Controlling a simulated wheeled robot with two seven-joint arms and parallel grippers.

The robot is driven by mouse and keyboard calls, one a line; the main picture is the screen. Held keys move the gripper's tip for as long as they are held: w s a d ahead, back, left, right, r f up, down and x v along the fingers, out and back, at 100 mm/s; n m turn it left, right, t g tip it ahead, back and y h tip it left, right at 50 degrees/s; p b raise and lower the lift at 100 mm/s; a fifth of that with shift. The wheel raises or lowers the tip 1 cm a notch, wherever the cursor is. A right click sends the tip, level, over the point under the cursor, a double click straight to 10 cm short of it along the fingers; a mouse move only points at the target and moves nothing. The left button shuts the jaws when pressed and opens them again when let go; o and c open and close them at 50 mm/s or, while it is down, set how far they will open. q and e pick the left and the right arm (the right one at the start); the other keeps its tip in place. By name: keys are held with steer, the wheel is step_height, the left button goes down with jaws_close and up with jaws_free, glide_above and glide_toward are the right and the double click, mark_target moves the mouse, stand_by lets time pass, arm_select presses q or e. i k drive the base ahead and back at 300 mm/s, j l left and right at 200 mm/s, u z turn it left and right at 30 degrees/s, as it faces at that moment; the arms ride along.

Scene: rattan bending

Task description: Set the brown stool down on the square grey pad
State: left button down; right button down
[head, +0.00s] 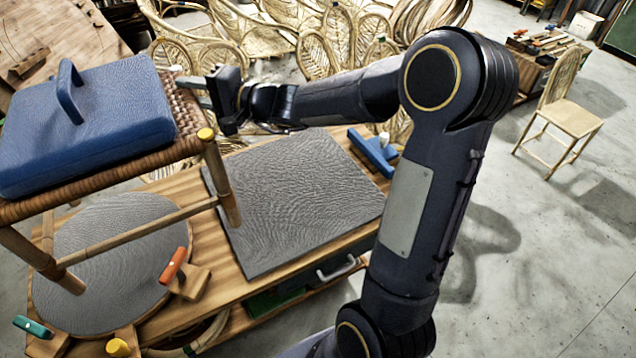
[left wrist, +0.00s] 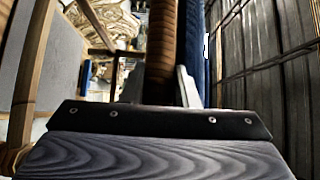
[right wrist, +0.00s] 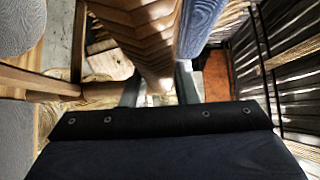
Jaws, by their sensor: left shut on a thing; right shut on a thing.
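The brown stool (head: 186,110) has a woven seat and light rattan legs, with a blue block with a handle (head: 85,115) on top. It is at the left of the head view, over the round grey pad and the left edge of the square grey pad (head: 305,200). My right gripper (head: 200,85) is shut on the seat's far-right edge; the woven edge also shows between its fingers in the right wrist view (right wrist: 150,45). My left gripper (left wrist: 160,88) is shut on the seat's woven edge (left wrist: 162,45), outside the head view. Whether the feet touch anything is unclear.
The round grey pad (head: 110,250) lies left of the square pad on the wooden bench (head: 215,250). Orange-handled (head: 173,265) and green-handled (head: 33,327) clamps edge it. A blue clamp (head: 372,152) stands at the square pad's far-right corner. The square pad's top is clear.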

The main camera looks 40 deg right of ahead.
mark_target(292, 186)
steer(key=l, duration=1.75)
steer(key=i+l, duration=0.2)
steer(key=l, duration=0.2)
